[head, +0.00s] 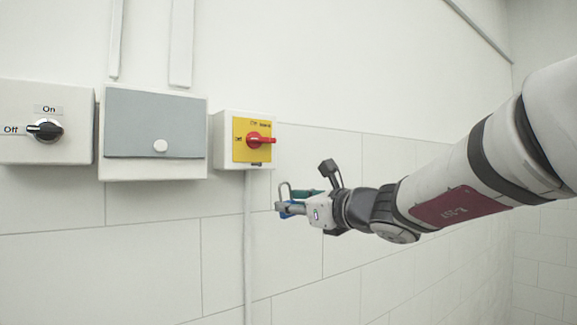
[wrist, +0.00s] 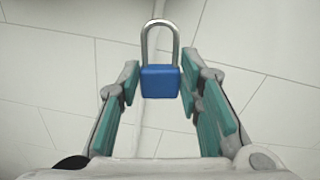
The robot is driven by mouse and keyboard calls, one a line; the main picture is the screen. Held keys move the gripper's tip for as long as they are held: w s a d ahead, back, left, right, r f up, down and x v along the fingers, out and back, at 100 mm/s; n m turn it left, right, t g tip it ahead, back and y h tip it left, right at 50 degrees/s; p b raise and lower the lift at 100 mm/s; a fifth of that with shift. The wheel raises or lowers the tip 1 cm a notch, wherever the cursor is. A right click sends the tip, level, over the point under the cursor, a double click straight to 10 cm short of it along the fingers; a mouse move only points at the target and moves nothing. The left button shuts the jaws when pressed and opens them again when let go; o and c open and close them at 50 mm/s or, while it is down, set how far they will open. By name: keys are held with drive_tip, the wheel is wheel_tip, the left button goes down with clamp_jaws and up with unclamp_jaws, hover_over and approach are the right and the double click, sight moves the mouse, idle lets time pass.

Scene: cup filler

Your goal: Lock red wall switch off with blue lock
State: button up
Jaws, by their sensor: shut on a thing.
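The red switch (head: 262,138) sits on a yellow plate on a white wall box. Its handle lies sideways, pointing right; a label reading Off is at the plate's left. My gripper (head: 290,208) is below and to the right of this box, apart from it. It is shut on the blue lock (wrist: 160,82), whose steel shackle points up and away from the fingers. In the head view the lock's shackle (head: 284,189) shows, while its body is mostly hidden by the fingers.
To the left are a grey-covered box (head: 153,121) with a white knob and a box with a black switch (head: 45,130) marked On and Off. A thin conduit (head: 248,240) runs down the wall under the red switch's box. The wall around my gripper is clear.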

drive_tip(key=s+a+r, duration=0.1)
drive_tip(key=s+r, duration=0.2)
drive_tip(key=r, duration=0.3)
drive_tip(key=b+x, duration=0.2)
drive_tip(key=x, duration=0.7)
drive_tip(key=shift+f, duration=0.25)
idle(0.5)
idle(0.6)
drive_tip(key=o, duration=1.3)
drive_tip(key=shift+d, duration=0.1)
